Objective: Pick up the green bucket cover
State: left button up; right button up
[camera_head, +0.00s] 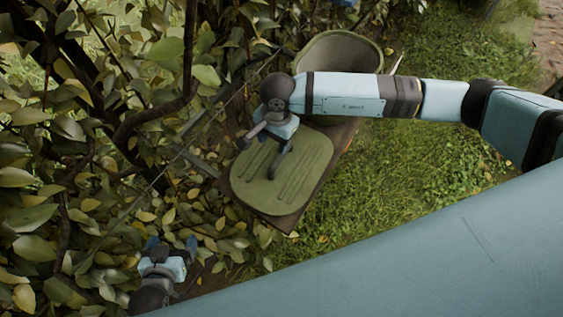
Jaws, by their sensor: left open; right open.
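The green bucket cover (306,163) is a flat, rounded rectangle with raised ridges. It lies on a brown wooden board (285,222) in the middle of the view. My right gripper (257,158) is open over the cover's upper left part, with one finger over the ridges and the other near the left edge. I cannot tell whether it touches the cover. My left gripper (172,243) is open and empty at the bottom left, beside the leaves and apart from the cover.
A green bucket (312,55) stands behind my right arm, its lower part hidden. Dense leafy branches (90,150) fill the left side, with a thin wire crossing near my grippers. Open grass (400,200) lies to the right of the board.

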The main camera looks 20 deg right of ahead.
jog(key=w+d+h, duration=0.1)
jog(key=w+d, duration=0.1)
jog(key=p, duration=0.1)
send_over(280, 157)
jog(key=shift+n+t, duration=0.3)
notch_tip(280, 157, down, 8)
jog(key=shift+r, duration=0.15)
jog(key=shift+w+d+f+p, duration=0.15)
jog(key=shift+f+p, duration=0.1)
jog(key=shift+f, duration=0.7)
jog(key=shift+w+d+f+p, duration=0.1)
jog(key=shift+f+p, duration=0.15)
jog(key=shift+f, duration=0.75)
jog(key=shift+w+d+f+p, duration=0.15)
jog(key=shift+f+p, duration=0.1)
jog(key=shift+f, duration=0.7)
jog(key=shift+a, duration=0.1)
grip_shut()
jog(key=shift+r, duration=0.1)
